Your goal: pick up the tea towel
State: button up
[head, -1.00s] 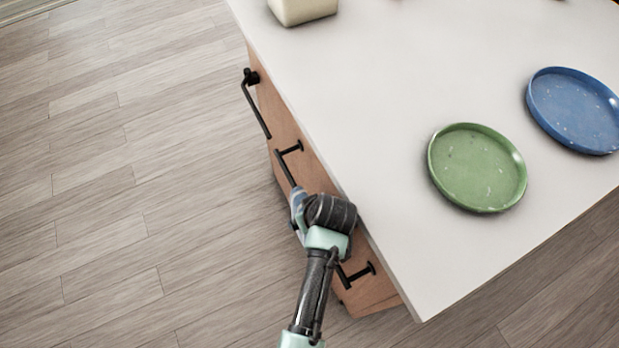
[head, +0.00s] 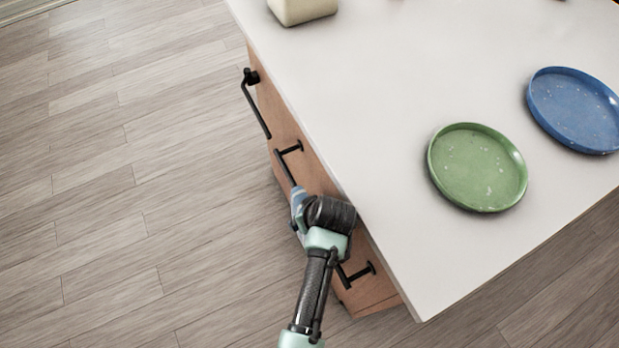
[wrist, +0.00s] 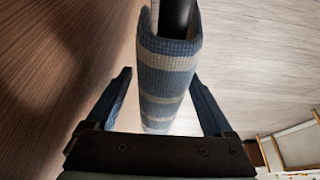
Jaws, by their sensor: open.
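The tea towel (wrist: 165,75) is blue with beige stripes and hangs folded over a dark bar (wrist: 175,16) in the wrist view. My gripper (wrist: 161,76) is open, with one blue finger on each side of the towel and visible gaps between them. In the head view my arm reaches down beside the island's drawer front, and its dark wrist hides most of what lies below. A small blue-grey patch (head: 298,202) shows there at the handle; I cannot tell whether it is towel or finger.
The white island top (head: 400,240) overhangs close to the right of my wrist. It holds a green plate (head: 478,167), a blue plate (head: 575,110) and a cream block-like object (head: 302,10). Black handles (head: 255,105) stick out from the wooden drawers. The floor (head: 130,190) at left is clear.

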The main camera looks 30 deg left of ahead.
jog(key=shift+c, duration=0.3)
grip_shut()
jog(key=shift+r, duration=0.1)
